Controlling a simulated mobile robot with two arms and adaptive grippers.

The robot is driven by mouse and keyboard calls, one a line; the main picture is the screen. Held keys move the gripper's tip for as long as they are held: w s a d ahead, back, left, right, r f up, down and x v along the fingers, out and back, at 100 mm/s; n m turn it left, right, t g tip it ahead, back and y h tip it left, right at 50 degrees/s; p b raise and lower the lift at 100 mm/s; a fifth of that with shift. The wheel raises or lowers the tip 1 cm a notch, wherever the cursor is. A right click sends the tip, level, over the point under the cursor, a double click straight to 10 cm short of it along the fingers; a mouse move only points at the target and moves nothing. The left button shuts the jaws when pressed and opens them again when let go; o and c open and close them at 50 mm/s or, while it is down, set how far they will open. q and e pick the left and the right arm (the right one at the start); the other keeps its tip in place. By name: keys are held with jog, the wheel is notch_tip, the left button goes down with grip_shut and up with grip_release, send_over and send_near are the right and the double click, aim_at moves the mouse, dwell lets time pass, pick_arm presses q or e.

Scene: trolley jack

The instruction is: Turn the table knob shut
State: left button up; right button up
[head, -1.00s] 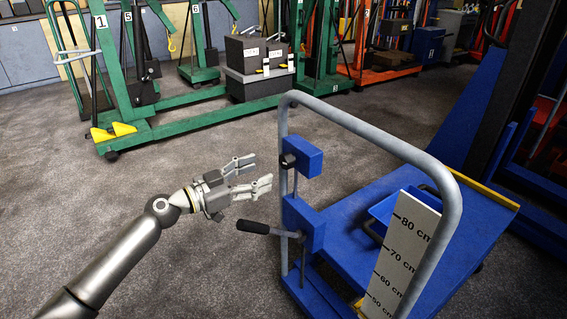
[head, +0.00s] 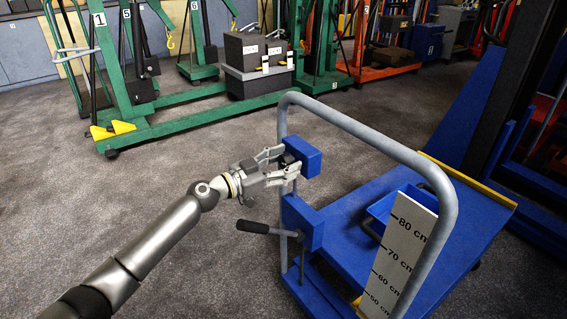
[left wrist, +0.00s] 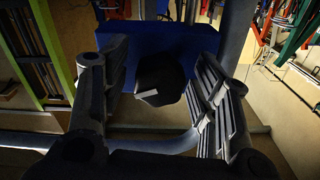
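The black table knob (left wrist: 160,79) sits on the face of a blue box (left wrist: 150,42) and carries a light pointer mark. The box is fixed to the grey handle frame of the blue lift table; it also shows in the head view (head: 303,156). My left gripper (head: 281,164) is at the knob, with a finger on either side of it. In the left wrist view the fingers (left wrist: 160,98) stand apart, with gaps between them and the knob. In the head view the knob is mostly hidden by the fingers. My right gripper is not in view.
A lever with a black grip (head: 253,227) sticks out left below my left gripper. The grey handle frame (head: 365,135) arches over the blue platform (head: 385,260). A height scale (head: 405,250) stands on the right. Open carpet (head: 150,180) lies to the left.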

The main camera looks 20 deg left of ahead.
pick_arm(q)
jog(key=c, duration=0.8)
